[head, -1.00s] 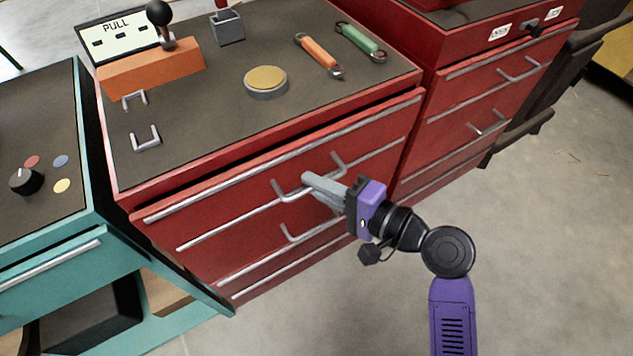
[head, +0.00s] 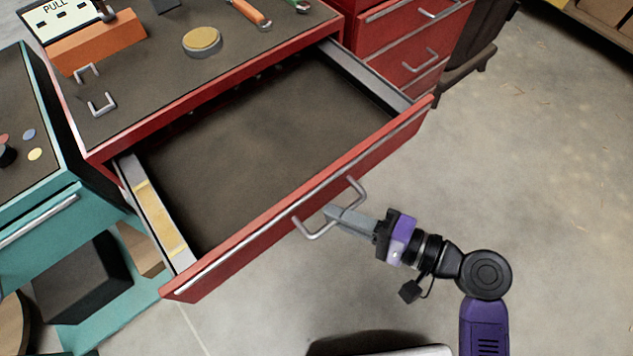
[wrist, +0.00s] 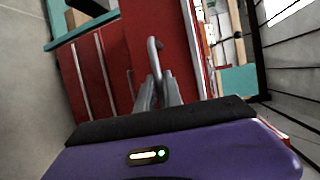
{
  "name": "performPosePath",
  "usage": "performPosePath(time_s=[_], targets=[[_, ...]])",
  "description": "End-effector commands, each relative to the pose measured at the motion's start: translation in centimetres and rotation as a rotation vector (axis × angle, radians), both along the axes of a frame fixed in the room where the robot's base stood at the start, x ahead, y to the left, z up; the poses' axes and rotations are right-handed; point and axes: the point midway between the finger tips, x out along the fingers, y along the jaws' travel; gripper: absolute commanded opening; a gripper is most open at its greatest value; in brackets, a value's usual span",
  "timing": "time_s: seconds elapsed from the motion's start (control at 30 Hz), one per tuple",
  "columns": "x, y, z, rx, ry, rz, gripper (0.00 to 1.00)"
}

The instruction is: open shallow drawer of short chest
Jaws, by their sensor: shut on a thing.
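The short chest (head: 110,140) is red with a dark top, on the left of the head view. Its shallow top drawer (head: 300,215) is pulled far out, and its dark bare floor shows. The drawer's grey bar handle (head: 352,190) stands out from the middle of the red front. My gripper (head: 332,218) is shut on this handle, coming from the right. In the wrist view the two grey fingers (wrist: 157,95) close around the handle (wrist: 153,52), in front of the red drawer front (wrist: 185,50).
A teal cabinet (head: 60,215) stands close on the left. A taller red chest (head: 400,45) adjoins on the right. A round yellow-topped disc (head: 202,40) and an orange block (head: 97,45) sit on the chest top. Grey floor (head: 540,150) is clear at the right.

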Motion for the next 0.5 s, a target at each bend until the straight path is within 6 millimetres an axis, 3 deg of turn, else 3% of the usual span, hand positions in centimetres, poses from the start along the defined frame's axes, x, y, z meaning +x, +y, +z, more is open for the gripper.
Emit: performPosePath(time_s=[0.2, 0.5], targets=[[-2.8, -2.0, 0.0, -0.002, 0.003, -0.005, 0.00], [-3.8, -2.7, -0.1, -0.001, 0.000, -0.004, 0.00]])
